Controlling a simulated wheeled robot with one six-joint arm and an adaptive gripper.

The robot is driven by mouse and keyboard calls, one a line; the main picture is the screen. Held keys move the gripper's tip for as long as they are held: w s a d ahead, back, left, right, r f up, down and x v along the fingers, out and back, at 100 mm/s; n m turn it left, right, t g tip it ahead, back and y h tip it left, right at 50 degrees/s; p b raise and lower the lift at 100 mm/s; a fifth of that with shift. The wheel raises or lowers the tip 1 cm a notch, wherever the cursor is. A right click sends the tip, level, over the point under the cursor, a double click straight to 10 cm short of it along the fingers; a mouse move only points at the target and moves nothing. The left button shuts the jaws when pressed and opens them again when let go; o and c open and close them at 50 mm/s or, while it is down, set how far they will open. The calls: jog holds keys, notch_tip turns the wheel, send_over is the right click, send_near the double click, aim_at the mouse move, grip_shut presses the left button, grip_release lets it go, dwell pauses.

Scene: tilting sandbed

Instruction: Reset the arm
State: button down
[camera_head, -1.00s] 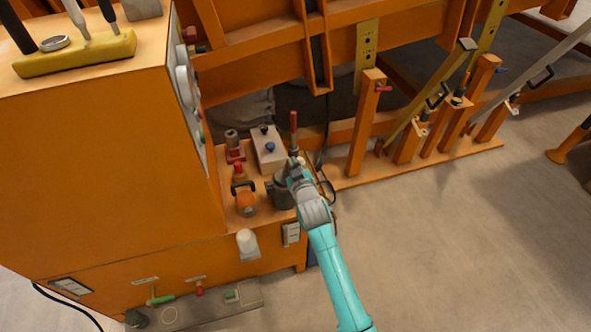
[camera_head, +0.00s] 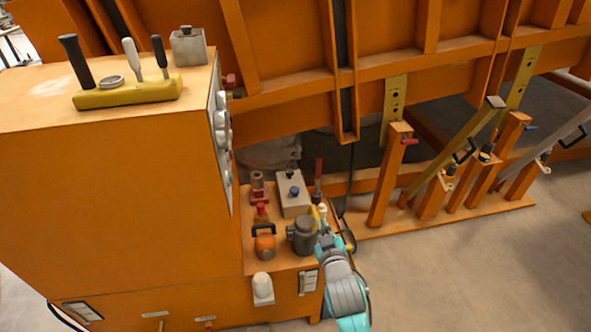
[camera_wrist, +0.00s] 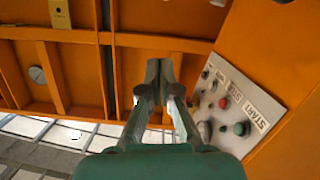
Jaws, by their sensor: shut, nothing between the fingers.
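My arm, teal and grey, reaches up from the bottom of the head view. My gripper (camera_head: 326,238) is at its end, just right of a dark grey motor-like unit (camera_head: 302,236) on the orange bench; I cannot tell whether they touch. In the wrist view my gripper (camera_wrist: 159,72) points ahead, its dark fingers together and nothing between them. Beyond the fingers are orange frame beams, and a control panel (camera_wrist: 240,97) marked START, with several buttons, is to their right.
A tall orange cabinet (camera_head: 110,205) stands left, with a yellow tool holder (camera_head: 128,93) on top. A red-handled lever (camera_head: 318,170) and a grey box (camera_head: 292,194) are behind my gripper. The orange tilting frame (camera_head: 290,100) spans the back. Open floor (camera_head: 450,280) lies right.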

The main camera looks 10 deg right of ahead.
jog(key=s+f+y, duration=0.1)
jog(key=s+f, duration=0.3)
jog(key=s, duration=0.9)
jog(key=s+f, duration=0.4)
jog(key=s, duration=0.9)
jog(key=s+r+m, duration=0.1)
jog(key=s+r, duration=0.3)
jog(key=s, duration=0.7)
jog(key=s+r+m, duration=0.1)
jog(key=s+r, duration=0.3)
jog(key=s, duration=0.7)
jog(key=shift+s+d+r+m+g, duration=0.3)
jog(key=shift+s+d+m+g, duration=0.05)
jog(key=shift+s+m+g, duration=0.05)
